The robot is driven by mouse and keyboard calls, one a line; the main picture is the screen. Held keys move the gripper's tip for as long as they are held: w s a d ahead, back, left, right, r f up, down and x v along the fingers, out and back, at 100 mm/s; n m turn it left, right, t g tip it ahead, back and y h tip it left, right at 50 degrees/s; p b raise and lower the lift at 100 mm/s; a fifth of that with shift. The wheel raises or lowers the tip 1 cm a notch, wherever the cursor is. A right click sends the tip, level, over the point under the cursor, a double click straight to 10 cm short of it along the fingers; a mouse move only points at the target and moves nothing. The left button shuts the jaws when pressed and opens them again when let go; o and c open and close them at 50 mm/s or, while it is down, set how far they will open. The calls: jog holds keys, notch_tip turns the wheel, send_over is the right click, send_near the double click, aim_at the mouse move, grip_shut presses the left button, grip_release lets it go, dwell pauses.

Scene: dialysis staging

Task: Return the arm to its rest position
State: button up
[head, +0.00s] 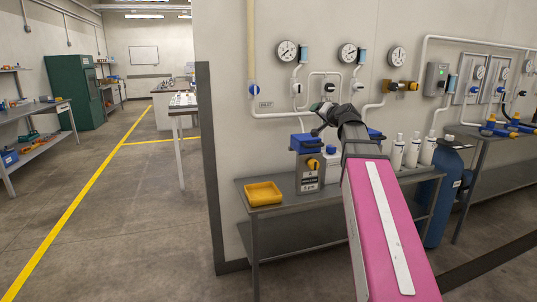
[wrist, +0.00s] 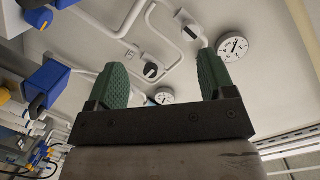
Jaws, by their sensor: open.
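My arm, with a pink link, reaches forward over the grey bench (head: 290,222) toward the wall. My gripper (head: 322,112) is at its end, in front of the white wall pipes and above the blue-topped grey regulator box (head: 308,172). In the wrist view, my gripper (wrist: 163,80) has its two green-padded fingers wide apart with nothing held between them. A black-handled valve (wrist: 151,70) and a gauge (wrist: 164,96) on the wall show beyond the gap. How far the fingertips are from the wall is hard to tell.
A yellow tray (head: 263,194) sits at the bench's left end. White bottles (head: 413,150) and a blue cylinder (head: 441,205) stand at the right. Several gauges, such as one (head: 287,51), line the wall. The floor (head: 140,215) at left is clear.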

jog(key=s+a+f+n+g+h, duration=0.1)
jog(key=s+f+g, duration=0.2)
jog(key=f, duration=0.8)
jog(key=s+a+f+n+g, duration=0.1)
jog(key=s+f+g, duration=0.15)
jog(key=f, duration=0.85)
jog(key=s+a+f+n+g+h, duration=0.1)
jog(key=s+a+f+g, duration=0.2)
jog(key=f, duration=0.7)
jog(key=s+d+f+g+h, duration=0.1)
jog(key=s+f+g, duration=0.2)
jog(key=s+f, duration=0.6)
jog(key=s+d+f+n+g+h, duration=0.1)
jog(key=s+f+g+h, duration=0.1)
jog(key=s+f, duration=0.7)
notch_tip(320, 180, down, 2)
jog(key=shift+d+f+g+h, duration=0.1)
jog(key=shift+d+g+h, duration=0.25)
jog(key=shift+g, duration=0.5)
